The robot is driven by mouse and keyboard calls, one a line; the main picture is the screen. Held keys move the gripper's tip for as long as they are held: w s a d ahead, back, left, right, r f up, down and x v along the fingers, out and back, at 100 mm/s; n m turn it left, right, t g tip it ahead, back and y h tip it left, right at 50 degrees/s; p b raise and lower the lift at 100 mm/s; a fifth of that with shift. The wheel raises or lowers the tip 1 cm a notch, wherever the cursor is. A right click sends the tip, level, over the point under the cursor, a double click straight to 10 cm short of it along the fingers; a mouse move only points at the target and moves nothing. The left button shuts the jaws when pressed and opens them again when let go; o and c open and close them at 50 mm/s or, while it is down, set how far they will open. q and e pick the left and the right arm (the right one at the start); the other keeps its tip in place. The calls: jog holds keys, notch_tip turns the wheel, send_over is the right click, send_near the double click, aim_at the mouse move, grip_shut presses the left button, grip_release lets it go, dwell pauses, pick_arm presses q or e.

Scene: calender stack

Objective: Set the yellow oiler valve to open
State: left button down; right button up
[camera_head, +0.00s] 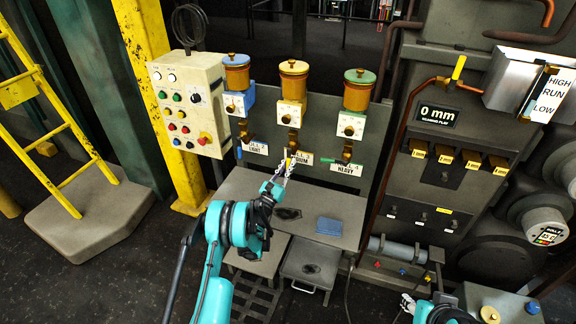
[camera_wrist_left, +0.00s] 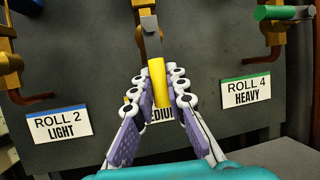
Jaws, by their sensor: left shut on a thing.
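The yellow oiler valve handle (camera_wrist_left: 158,82) sits on the brass pipe fitting (camera_wrist_left: 148,28) of the middle oiler, below the yellow-topped orange cup (camera_head: 293,79). In the wrist view the handle runs downward, roughly in line with the pipe. My left gripper (camera_wrist_left: 158,88) is shut on the handle, with a finger on each side of it. In the head view the left gripper (camera_head: 285,168) partly hides the handle and the MEDIUM label (camera_head: 303,158) behind. My right gripper (camera_head: 407,302) is low at the bottom right, away from the oilers. Its jaw state is unclear.
The blue oiler (camera_head: 237,75) stands left, the green oiler (camera_head: 357,92) right. The green valve handle (camera_head: 322,160) lies sideways close to my left gripper. A control box (camera_head: 190,105) is further left.

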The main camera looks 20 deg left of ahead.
pick_arm(q)
jog(key=c, duration=1.5)
grip_release()
jog(key=v, duration=0.7)
jog(key=shift+s, duration=0.2)
